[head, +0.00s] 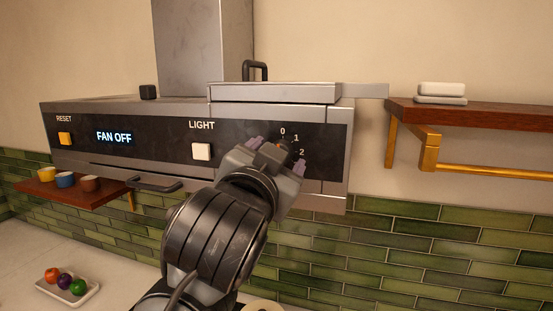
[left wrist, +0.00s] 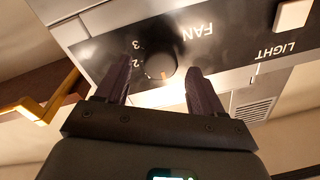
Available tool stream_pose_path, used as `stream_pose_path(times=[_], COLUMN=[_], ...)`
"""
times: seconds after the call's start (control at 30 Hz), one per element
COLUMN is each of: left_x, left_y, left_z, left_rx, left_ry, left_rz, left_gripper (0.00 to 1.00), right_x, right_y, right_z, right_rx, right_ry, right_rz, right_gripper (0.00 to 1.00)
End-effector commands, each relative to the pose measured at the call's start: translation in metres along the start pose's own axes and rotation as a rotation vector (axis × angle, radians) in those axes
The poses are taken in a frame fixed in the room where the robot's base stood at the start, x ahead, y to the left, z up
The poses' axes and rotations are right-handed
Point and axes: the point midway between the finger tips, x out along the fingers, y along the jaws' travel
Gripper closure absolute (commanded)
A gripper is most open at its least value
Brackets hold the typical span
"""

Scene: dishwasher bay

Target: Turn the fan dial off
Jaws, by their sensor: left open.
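The fan dial (head: 284,147) is a dark round knob at the right end of the range hood's black front panel, mostly hidden behind my gripper in the head view. A small orange mark shows on it, near the printed 0. The numbers 1 and 2 show beside it. The display (head: 114,137) reads "FAN OFF". My left gripper (head: 278,153) is open at the dial. In the left wrist view the dial (left wrist: 160,66) lies between the two spread fingers (left wrist: 159,64), with visible gaps on both sides. My right gripper is not in view.
The hood panel also has a white LIGHT button (head: 202,152) and an orange RESET button (head: 65,139). A wooden shelf (head: 470,113) with a gold rail stands to the right. Small cups (head: 65,180) sit on a lower left shelf. A tray (head: 85,294) of colored balls lies on the counter.

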Motion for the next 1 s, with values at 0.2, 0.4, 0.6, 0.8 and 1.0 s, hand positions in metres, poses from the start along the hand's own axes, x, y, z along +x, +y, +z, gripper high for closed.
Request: stream_pose_path(times=[0.2, 0.4, 0.6, 0.8, 1.0], left_x=[-0.033, -0.068, -0.091, -0.100, -0.100], left_y=[0.001, 0.001, 0.001, 0.000, 0.000], left_z=[0.002, 0.002, 0.000, 0.000, 0.000], left_rx=[0.000, 0.000, -0.001, -0.001, -0.001], left_ry=[0.005, 0.004, 0.004, 0.002, 0.002], left_rz=[-0.001, 0.000, 0.000, 0.000, 0.000], left_gripper=[0.32, 0.32, 0.32, 0.32, 0.32], right_x=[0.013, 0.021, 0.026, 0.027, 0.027], right_y=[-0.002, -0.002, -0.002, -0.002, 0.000], right_z=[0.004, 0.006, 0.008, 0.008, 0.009], right_rx=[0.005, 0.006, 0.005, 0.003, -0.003], right_ry=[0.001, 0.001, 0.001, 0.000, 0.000], right_rz=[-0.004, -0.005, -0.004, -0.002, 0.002], right_gripper=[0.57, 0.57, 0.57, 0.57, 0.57])
